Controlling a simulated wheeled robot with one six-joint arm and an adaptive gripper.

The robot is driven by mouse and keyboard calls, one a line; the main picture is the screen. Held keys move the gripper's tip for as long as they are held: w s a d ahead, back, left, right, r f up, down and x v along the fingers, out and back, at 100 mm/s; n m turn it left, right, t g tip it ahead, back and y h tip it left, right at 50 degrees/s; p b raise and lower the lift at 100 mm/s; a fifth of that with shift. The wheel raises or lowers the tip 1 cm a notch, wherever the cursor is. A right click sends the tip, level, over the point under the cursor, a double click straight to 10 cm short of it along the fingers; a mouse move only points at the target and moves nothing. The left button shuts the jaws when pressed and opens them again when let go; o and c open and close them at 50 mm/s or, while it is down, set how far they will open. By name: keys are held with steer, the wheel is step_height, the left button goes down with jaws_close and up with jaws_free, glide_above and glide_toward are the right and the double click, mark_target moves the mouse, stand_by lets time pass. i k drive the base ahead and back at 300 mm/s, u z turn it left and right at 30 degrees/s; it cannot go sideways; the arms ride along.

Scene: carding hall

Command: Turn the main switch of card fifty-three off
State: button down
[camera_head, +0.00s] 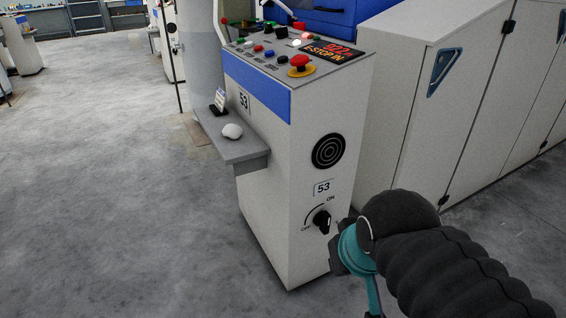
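The main switch (321,221) is a black rotary knob low on the front of a light grey control cabinet (270,170) labelled 53. OFF is printed to its left and ON above it, with an arc between. The knob's handle stands roughly upright; its exact setting is too small to tell. My gripper (338,258) is just right of and below the switch in the picture, at the end of my black, teal-ringed arm. The wrist hides most of it, so its fingers and any contact with the knob are not clear.
The cabinet's sloping top carries a red emergency button (300,63), several small buttons and a lit display (333,50) reading E-STOP IN. A grey side shelf (240,150) holds a white lump (232,131). Large machine panels (430,120) stand right. Floor at left is clear.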

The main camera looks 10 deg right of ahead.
mark_target(323, 219)
steer(key=z, duration=1.4)
steer(key=k, duration=0.75)
steer(key=u, duration=0.8)
steer(key=i, duration=0.45)
